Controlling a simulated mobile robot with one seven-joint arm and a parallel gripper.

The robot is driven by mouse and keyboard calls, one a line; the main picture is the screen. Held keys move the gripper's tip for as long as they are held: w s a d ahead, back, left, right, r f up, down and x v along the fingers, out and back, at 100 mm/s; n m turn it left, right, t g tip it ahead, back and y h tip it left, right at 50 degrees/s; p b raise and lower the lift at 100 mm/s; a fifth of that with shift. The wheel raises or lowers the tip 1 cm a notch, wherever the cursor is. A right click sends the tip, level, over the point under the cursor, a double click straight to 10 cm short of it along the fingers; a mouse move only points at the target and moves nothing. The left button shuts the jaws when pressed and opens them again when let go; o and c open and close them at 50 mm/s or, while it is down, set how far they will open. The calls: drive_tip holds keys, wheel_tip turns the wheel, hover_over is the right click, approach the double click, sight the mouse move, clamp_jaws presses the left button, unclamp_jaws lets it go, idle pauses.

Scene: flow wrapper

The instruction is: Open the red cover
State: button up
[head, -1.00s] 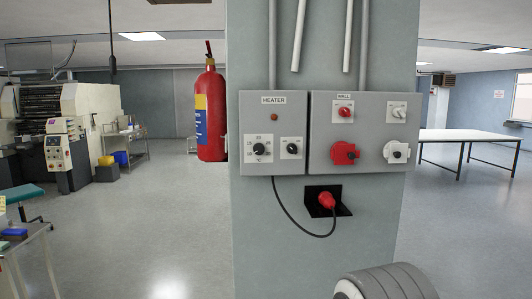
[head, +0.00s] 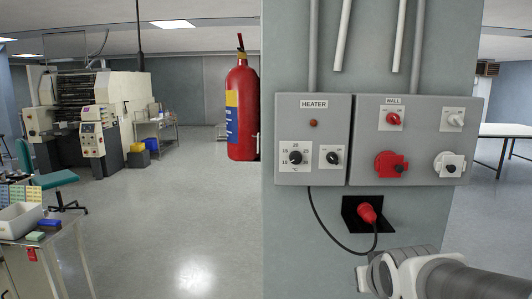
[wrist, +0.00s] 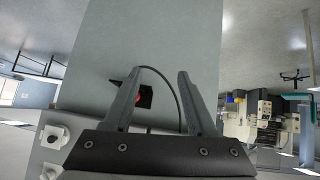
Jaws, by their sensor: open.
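The red cover (head: 391,164) is on the red socket at the lower left of the grey WALL box (head: 420,110) in the head view. It looks closed over the socket. My arm reaches in at the lower right of the head view, below the box and apart from the cover. My gripper (wrist: 160,75) is open and empty in the wrist view, with both fingers spread before the grey pillar. The wrist view looks turned upside down. The red cover cannot be made out there; the gripper's body hides much of the box.
The HEATER box (head: 312,140) adjoins on the left. A fire extinguisher (head: 242,105) hangs at the pillar's left edge. A table with trays (head: 45,235) stands at lower left; open floor lies between.

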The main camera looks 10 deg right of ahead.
drive_tip(key=w+d+r+t+h+p, duration=0.1)
drive_tip(key=w+d+r+h+p, duration=0.1)
drive_tip(key=d, duration=0.5)
drive_tip(key=t+y+p, duration=0.1)
drive_tip(key=t+p, duration=0.1)
drive_tip(key=t, duration=0.6)
approach(400, 170)
drive_tip(key=b+x, duration=0.1)
drive_tip(key=x, duration=0.8)
clamp_jaws()
idle(0.4)
